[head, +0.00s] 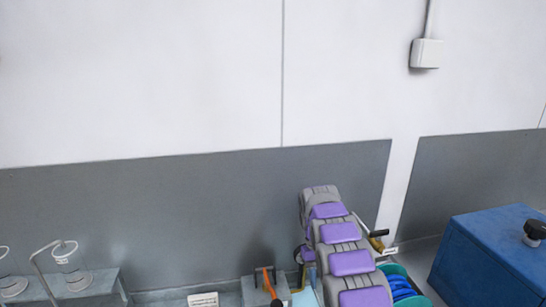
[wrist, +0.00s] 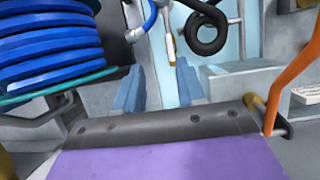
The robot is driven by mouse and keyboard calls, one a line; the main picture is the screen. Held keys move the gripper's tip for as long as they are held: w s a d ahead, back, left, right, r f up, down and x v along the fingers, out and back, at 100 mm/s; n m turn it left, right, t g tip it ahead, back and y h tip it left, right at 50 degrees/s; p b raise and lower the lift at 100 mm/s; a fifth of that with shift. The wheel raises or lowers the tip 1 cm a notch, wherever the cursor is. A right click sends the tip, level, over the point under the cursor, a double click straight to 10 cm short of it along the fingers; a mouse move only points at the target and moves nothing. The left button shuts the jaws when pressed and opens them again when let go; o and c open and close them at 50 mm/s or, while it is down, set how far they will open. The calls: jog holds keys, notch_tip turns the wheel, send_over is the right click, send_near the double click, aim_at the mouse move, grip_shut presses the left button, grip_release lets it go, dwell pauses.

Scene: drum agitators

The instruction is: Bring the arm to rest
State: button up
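My arm (head: 340,232), grey with purple pads, rises from the bottom of the head view towards the grey lower wall and bends at its far end. My gripper (wrist: 157,82) shows in the wrist view as two blue-grey fingers beyond a dark edge and a purple pad. The fingers stand apart with nothing visibly held between them. A pale blue panel lies behind them. In the head view the fingers cannot be made out.
A blue hose reel (wrist: 48,45) is at left in the wrist view, and an orange lever (wrist: 292,70) is at right. A blue box (head: 490,255) stands right of the arm. A metal stand (head: 85,285) with glass vessels is at left. A wall box (head: 427,53) hangs high.

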jog(key=s+d+r+m+t+b, duration=0.1)
jog(key=s+r+b, duration=0.1)
jog(key=s+r, duration=0.6)
jog(key=s+d+r+m+b, duration=0.1)
jog(key=s+r, duration=0.4)
jog(key=s, duration=0.7)
jog(key=s+a+f+b, duration=0.1)
jog(key=s+f, duration=0.1)
jog(key=s, duration=1.1)
jog(key=s+a+f+t+y+b, duration=0.1)
jog(key=s+a+f+b, duration=0.1)
jog(key=s, duration=1.1)
jog(key=shift+f, duration=0.8)
jog(key=w+r+n+t+b, duration=0.1)
jog(key=w+b, duration=0.2)
jog(key=w, duration=1.9)
jog(key=w+f+n+t+b, duration=0.1)
jog(key=w+f, duration=0.3)
jog(key=w, duration=0.7)
jog(key=w+f+b, duration=0.1)
jog(key=w+f, duration=0.3)
jog(key=w, duration=0.7)
jog(key=f+b, duration=0.1)
jog(key=f, duration=0.4)
jog(key=f+b, duration=0.2)
jog(key=f, duration=0.4)
jog(key=f+b, duration=0.1)
jog(key=f, duration=0.5)
jog(key=shift+w+d, duration=0.15)
jog(key=shift+d, duration=0.15)
